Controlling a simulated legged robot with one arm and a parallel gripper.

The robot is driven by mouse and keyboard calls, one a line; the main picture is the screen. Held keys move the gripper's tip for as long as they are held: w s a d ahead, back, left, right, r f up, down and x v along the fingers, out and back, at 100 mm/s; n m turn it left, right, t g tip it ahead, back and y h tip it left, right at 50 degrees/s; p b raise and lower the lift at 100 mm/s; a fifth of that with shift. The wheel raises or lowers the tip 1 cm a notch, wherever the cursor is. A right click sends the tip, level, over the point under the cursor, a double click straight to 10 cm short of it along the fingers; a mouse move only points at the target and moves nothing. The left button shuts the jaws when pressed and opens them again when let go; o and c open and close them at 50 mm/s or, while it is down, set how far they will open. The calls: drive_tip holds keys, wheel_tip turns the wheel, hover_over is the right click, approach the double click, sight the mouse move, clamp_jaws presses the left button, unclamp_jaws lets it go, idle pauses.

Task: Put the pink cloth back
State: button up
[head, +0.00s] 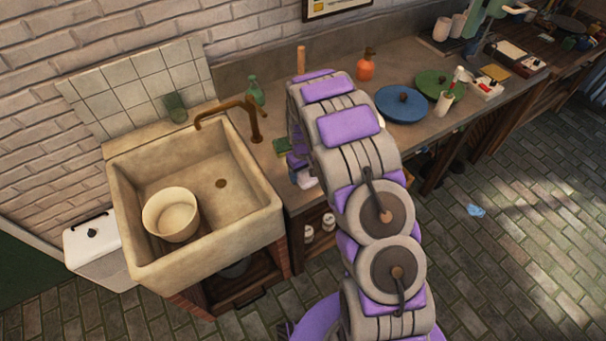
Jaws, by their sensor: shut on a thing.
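My gripper (298,161) is over the counter's front edge, just right of the sink, and mostly hidden behind my arm. It is shut on a small pale pinkish thing (305,181), which looks like the pink cloth. Only a little of it shows beneath the fingers. I cannot tell whether it touches the counter. No other pink cloth is in view.
A stone sink (258,225) holds a cream bowl (172,213). A green and yellow sponge (283,147) lies beside my gripper. An orange bottle (366,65), a blue plate (402,104) and a green plate (435,83) stand along the counter. A light-blue scrap (476,210) lies on the floor.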

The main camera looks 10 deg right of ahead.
drive_tip(key=shift+f, duration=0.3)
drive_tip(key=shift+r, duration=0.1)
drive_tip(key=o, duration=1)
